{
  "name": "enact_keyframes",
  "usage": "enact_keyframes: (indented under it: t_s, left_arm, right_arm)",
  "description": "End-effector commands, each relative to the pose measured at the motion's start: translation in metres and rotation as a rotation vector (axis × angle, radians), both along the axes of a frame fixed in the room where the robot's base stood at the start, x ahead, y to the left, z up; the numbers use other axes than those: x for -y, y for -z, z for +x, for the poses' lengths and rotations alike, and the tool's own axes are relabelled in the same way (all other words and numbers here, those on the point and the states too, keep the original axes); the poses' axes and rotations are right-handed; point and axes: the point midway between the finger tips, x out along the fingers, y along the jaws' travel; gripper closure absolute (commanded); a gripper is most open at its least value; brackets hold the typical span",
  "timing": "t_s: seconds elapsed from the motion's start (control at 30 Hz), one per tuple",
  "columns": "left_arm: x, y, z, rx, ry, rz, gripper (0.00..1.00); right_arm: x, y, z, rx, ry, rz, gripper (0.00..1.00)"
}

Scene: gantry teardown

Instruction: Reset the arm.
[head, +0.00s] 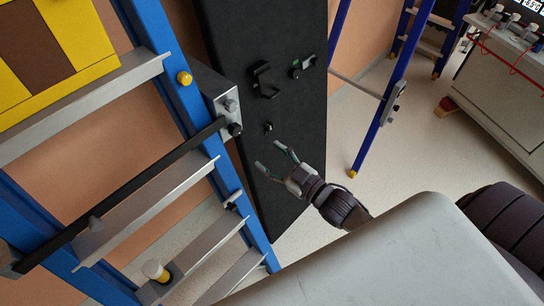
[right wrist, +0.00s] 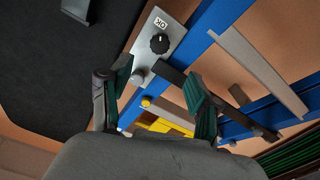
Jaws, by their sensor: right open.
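A long black bar (head: 135,185) crosses in front of a blue ladder (head: 165,75), slanting down to the left from a metal plate (head: 222,100). It also shows in the right wrist view (right wrist: 228,105). That view shows a black knob (right wrist: 160,43) and an "OK" label on the plate (right wrist: 172,55). My right gripper (head: 270,157) is open and empty, in front of the black column, to the right of and below the plate, apart from it. In the right wrist view its fingers (right wrist: 157,88) spread with the plate and bar beyond them. My left gripper is not in view.
The tall black column (head: 235,40) carries black hooks (head: 264,80) and a small fitting with a green spot (head: 302,66). A yellow panel (head: 90,65) is at upper left. Another blue ladder (head: 385,110) and a grey cabinet (head: 500,95) stand right. Pale floor (head: 390,165) lies between.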

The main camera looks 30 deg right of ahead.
Motion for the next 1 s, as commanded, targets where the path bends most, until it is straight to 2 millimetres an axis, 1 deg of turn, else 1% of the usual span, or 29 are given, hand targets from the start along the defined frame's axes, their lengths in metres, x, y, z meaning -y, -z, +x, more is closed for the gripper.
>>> enact_keyframes:
  t_s: [0.33, 0.37, 0.4, 0.47, 0.57, 0.6, 0.63, 0.67, 0.7, 0.77, 0.8, 0.87, 0.9, 0.97, 1.0]
  left_arm:
    - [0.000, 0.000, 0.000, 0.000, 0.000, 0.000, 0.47]
    - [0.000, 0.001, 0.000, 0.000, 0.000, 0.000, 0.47]
    - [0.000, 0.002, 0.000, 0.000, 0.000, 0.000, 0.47]
    - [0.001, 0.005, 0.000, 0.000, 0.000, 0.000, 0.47]
    - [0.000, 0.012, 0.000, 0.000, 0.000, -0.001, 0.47]
    - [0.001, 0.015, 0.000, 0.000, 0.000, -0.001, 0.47]
    - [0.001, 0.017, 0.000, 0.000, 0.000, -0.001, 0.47]
    - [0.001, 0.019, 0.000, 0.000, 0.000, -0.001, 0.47]
    - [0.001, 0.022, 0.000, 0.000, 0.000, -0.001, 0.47]
    - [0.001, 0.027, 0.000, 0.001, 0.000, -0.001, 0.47]
    - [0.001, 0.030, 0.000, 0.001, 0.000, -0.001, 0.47]
    - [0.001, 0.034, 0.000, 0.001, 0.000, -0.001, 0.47]
    - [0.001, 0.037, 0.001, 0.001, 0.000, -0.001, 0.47]
    - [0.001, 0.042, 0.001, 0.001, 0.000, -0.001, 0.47]
    - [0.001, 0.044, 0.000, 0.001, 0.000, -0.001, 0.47]
  right_arm:
    - [0.000, 0.002, 0.000, -0.004, 0.001, 0.000, 0.38]
    - [0.001, 0.006, 0.000, -0.010, 0.004, -0.002, 0.38]
    - [0.003, 0.013, 0.000, -0.024, 0.011, -0.003, 0.38]
    - [0.007, 0.034, 0.000, -0.062, 0.028, -0.009, 0.38]
    - [0.019, 0.090, -0.005, -0.168, 0.075, -0.024, 0.38]
    - [0.025, 0.118, -0.010, -0.223, 0.097, -0.031, 0.38]
    - [0.029, 0.140, -0.014, -0.267, 0.114, -0.036, 0.38]
    - [0.033, 0.163, -0.020, -0.314, 0.132, -0.043, 0.38]
    - [0.038, 0.193, -0.029, -0.374, 0.154, -0.051, 0.38]
    - [0.045, 0.236, -0.046, -0.467, 0.184, -0.062, 0.38]
    - [0.048, 0.264, -0.059, -0.529, 0.204, -0.069, 0.38]
    - [0.051, 0.304, -0.081, -0.623, 0.230, -0.079, 0.38]
    - [0.053, 0.330, -0.098, -0.686, 0.246, -0.086, 0.38]
    - [0.054, 0.367, -0.126, -0.781, 0.268, -0.096, 0.38]
    - [0.054, 0.391, -0.146, -0.845, 0.281, -0.104, 0.38]
